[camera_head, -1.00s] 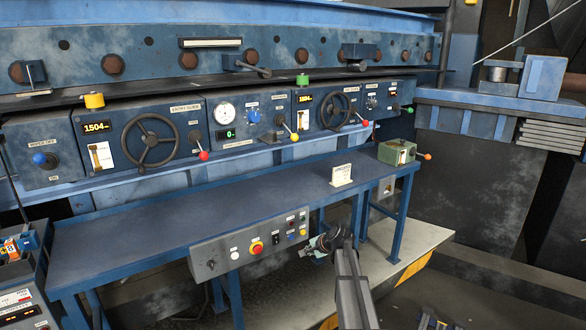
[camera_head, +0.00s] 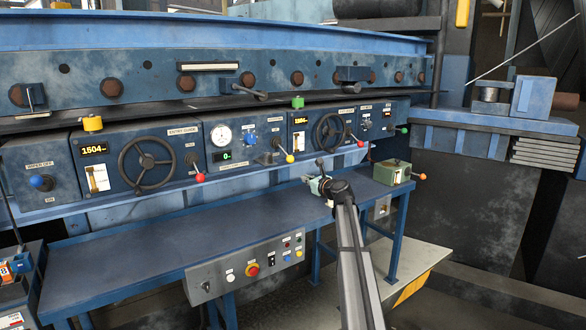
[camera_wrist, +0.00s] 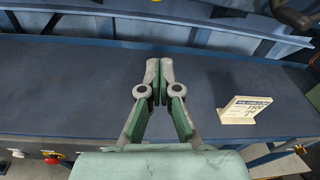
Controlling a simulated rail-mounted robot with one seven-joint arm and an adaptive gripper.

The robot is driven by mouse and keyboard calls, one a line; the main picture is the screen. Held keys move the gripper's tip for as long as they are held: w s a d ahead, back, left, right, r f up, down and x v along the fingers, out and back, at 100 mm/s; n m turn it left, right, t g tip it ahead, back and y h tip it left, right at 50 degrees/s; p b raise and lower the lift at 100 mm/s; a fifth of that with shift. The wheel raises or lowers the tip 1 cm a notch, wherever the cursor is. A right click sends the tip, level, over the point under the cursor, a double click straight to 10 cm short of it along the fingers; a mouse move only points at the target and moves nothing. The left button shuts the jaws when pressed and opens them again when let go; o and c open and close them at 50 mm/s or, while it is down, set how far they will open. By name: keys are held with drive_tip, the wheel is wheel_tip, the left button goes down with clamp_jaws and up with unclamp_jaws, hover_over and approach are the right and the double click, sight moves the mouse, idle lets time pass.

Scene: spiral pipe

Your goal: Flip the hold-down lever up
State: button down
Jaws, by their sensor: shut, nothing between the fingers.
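Several ball-ended levers stand along the blue control panel in the head view: a red-ball lever (camera_head: 199,176), a yellow-ball lever (camera_head: 289,157), another red-ball lever (camera_head: 360,143) and a green-ball lever (camera_head: 403,130). The labels are too small to tell which is the hold-down lever. My gripper (camera_head: 311,180) is above the blue bench, in front of and below the panel, apart from the levers. In the wrist view my gripper (camera_wrist: 160,80) is shut and empty, its fingertips together over the bench top.
The blue bench (camera_head: 130,250) is mostly bare. A small sign (camera_wrist: 243,110) stands on it, right of my gripper in the wrist view. A green box (camera_head: 391,172) with an orange-ball handle sits at its right end. A grey button box (camera_head: 246,267) hangs at its front.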

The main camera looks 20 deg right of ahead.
idle(0.3)
drive_tip(key=w+a+r+p, duration=0.2)
drive_tip(key=w+p, duration=0.2)
drive_tip(key=w, duration=0.5)
drive_tip(key=shift+r+p, duration=0.3)
drive_tip(key=shift+p, duration=0.1)
drive_tip(key=shift+s+r, duration=0.2)
